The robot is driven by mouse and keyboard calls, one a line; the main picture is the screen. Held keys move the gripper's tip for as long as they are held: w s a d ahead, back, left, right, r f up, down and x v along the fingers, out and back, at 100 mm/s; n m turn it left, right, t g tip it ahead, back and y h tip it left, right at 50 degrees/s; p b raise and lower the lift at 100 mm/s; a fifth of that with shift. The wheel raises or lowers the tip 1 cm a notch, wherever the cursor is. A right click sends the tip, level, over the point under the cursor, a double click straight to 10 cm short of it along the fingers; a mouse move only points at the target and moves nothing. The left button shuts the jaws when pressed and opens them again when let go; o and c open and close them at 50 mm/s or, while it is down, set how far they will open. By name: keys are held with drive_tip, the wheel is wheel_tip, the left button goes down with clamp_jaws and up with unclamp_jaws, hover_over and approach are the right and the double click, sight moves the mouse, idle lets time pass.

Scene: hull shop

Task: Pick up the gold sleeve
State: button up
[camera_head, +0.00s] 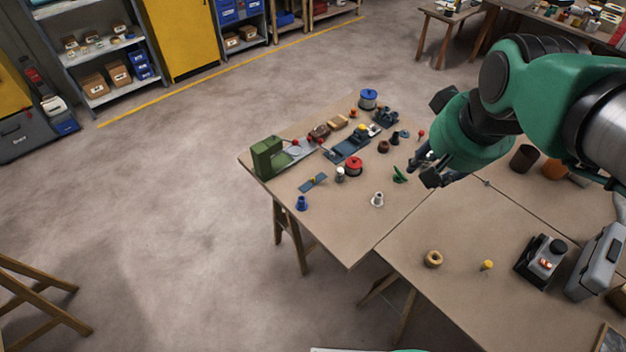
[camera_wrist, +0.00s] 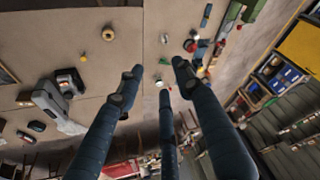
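The gold sleeve (camera_head: 433,259), a short thick ring with a dark hole, sits on the near part of the workbench (camera_head: 440,215) in the head view. In the wrist view the gold sleeve (camera_wrist: 108,33) shows at the upper left, clear of the fingers. My gripper (camera_head: 428,168) is above the bench, farther back than the sleeve and well apart from it. In the wrist view my gripper (camera_wrist: 158,76) has its three dark fingers spread, with nothing held between them.
A yellow-headed pin (camera_head: 487,265) stands right of the sleeve. Beyond it are a dark boxy device (camera_head: 541,259) and a grey case (camera_head: 597,262). A white flanged part (camera_head: 377,200) and a green press (camera_head: 268,157) are on the far bench part. Bench around the sleeve is bare.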

drive_tip(key=w+a+f+g+p, duration=0.1)
drive_tip(key=w+a, duration=0.2)
drive_tip(key=w, duration=0.5)
drive_tip(key=w+a+f+p, duration=0.1)
drive_tip(key=w+a, duration=0.1)
drive_tip(key=w, duration=0.5)
drive_tip(key=n+g+p, duration=0.1)
drive_tip(key=g+p, duration=0.3)
drive_tip(key=p, duration=0.2)
hover_over(313, 179)
wheel_tip(313, 179, down, 36)
drive_tip(key=shift+w, duration=0.2)
drive_tip(key=shift+f, duration=0.1)
drive_tip(key=shift+f, duration=4.25)
drive_tip(key=shift+f, duration=2.6)
